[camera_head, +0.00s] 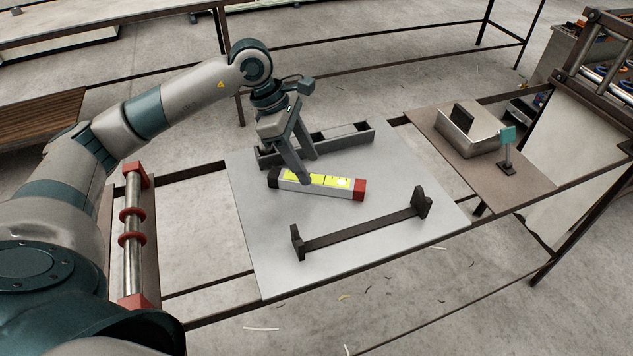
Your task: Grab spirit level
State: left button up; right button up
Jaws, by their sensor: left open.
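The spirit level (338,184) lies on the grey board (250,225). It has a white body, a yellow-green face, a black left end and a red right end. My left gripper (305,178) is open and comes down over the level from above and behind. My right gripper is not in view.
A dark open tray (345,138) stands just behind the level. A black bar with two end brackets (365,230) lies in front. A metal box (470,133) and a small teal-topped stand (506,150) are at the right. A metal rod with red holders (132,235) is at the left.

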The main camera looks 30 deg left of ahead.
aim_at(313, 178)
pick_arm(q)
jog(key=shift+d+f+p, duration=0.15)
jog(key=shift+f+p, duration=0.55)
jog(key=shift+p, duration=0.05)
jog(key=p+x, duration=0.1)
jog(key=x, duration=0.2)
jog(key=shift+f, duration=0.45)
jog(key=shift+w, duration=0.1)
grip_shut()
jog(key=shift+r, duration=0.2)
